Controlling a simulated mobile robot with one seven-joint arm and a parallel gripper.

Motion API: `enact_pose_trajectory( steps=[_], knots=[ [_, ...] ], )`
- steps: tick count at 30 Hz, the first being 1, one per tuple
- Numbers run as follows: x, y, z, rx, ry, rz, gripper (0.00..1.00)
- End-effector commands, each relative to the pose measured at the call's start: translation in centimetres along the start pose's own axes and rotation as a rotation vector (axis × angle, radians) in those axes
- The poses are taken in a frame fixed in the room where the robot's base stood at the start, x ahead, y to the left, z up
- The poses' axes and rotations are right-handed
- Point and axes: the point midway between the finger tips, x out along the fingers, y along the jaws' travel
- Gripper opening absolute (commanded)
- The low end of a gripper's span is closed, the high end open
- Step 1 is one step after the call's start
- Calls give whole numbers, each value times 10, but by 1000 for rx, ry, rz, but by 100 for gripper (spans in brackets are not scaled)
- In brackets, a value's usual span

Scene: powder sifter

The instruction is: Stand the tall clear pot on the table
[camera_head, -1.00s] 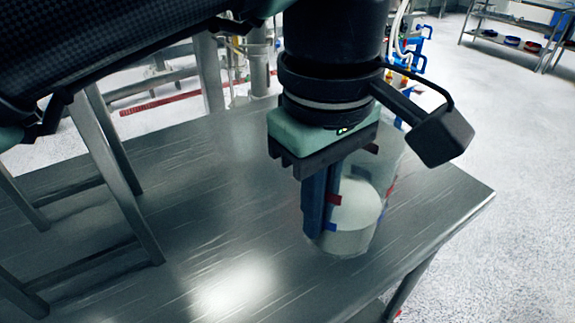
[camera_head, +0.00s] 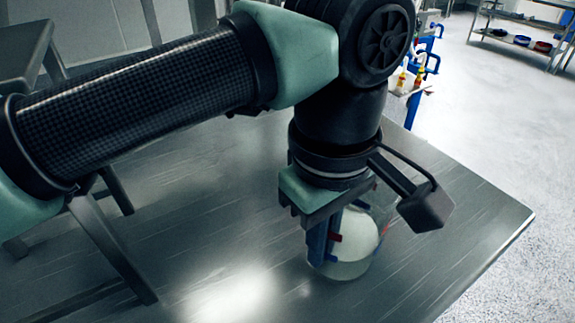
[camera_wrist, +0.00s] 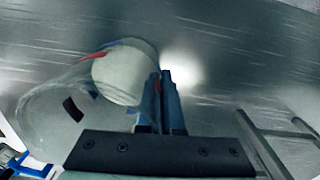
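The tall clear pot (camera_head: 357,266) holds white powder and looks about upright over the right part of the metal table (camera_head: 445,215). I cannot tell whether its base touches the table. My gripper (camera_head: 318,250) points down at the pot's left side, its blue fingers close together. In the wrist view the pot (camera_wrist: 60,105) is left of the fingers, its wide mouth towards the camera and the powder at its far end. My gripper (camera_wrist: 162,102) looks shut on the pot's wall, one finger seemingly inside. My wrist hides the pot's upper part in the head view.
A metal frame (camera_head: 110,245) stands at the left of the table. Blue-handled equipment (camera_head: 420,62) is behind the table, and a shelf (camera_head: 525,40) is far back right. The tabletop around the pot is clear.

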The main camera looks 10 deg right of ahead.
Motion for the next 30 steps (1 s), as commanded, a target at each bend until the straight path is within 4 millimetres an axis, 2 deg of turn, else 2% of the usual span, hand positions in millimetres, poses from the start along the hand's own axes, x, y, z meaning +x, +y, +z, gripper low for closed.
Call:
enact_pose_trajectory(
  steps=[1,4,15,18,21,30],
  knots=[
    [12,0,0,-1,-2,1,0],
    [22,0,0,-1,-1,1,0],
    [26,0,0,-1,1,1,0],
    [25,0,0,-1,0,0,19],
    [25,0,0,-1,0,0,33],
    [23,0,0,0,0,0,33]
  ],
)
